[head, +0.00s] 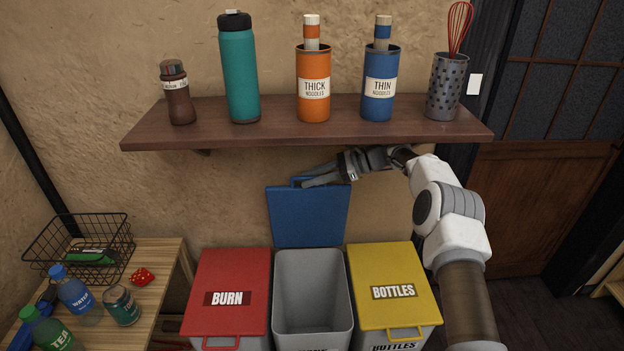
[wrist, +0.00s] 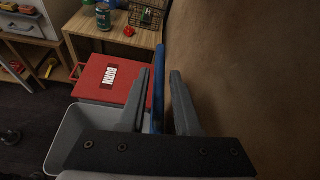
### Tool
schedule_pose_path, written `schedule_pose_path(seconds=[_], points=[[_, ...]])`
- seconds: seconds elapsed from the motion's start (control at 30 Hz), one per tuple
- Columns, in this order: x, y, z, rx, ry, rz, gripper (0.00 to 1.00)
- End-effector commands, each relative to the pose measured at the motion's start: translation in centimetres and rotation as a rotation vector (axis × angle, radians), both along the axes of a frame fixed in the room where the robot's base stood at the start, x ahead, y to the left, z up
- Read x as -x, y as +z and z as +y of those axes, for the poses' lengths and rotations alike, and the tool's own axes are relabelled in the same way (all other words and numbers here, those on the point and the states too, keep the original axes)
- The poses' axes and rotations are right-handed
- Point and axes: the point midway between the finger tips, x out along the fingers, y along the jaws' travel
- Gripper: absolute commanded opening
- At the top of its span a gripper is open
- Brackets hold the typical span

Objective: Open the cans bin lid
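The middle bin (head: 312,262) is a grey tub with its mouth uncovered; the label on its front is cut off by the picture's edge. Its blue lid (head: 308,218) stands upright behind the mouth, against the clay wall. My gripper (head: 303,183) is at the lid's top edge, by its handle. In the wrist view the lid (wrist: 158,110) shows edge-on between the two fingers of my gripper (wrist: 160,72), with a gap visible at the right finger. The fingers are apart. The grey bin (wrist: 70,135) also shows there, open, at the lower left.
A red BURN bin (head: 230,275) and a yellow BOTTLES bin (head: 388,265) flank it, both lids down. A wooden shelf (head: 300,135) with canisters and bottles runs just above my gripper. A side table (head: 150,300) with bottles, a can and a wire basket stands left.

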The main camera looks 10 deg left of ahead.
Motion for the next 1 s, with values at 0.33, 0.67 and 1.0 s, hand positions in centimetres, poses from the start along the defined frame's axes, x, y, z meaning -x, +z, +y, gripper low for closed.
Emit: schedule_pose_path(seconds=[0.33,0.67,1.0], points=[[0.0,-0.2,0.0,0.002,0.001,0.002,0.43],[0.5,-0.2,-0.1,0.000,0.003,0.004,0.43],[2.9,-0.8,-0.7,-0.001,0.003,0.005,0.43]])
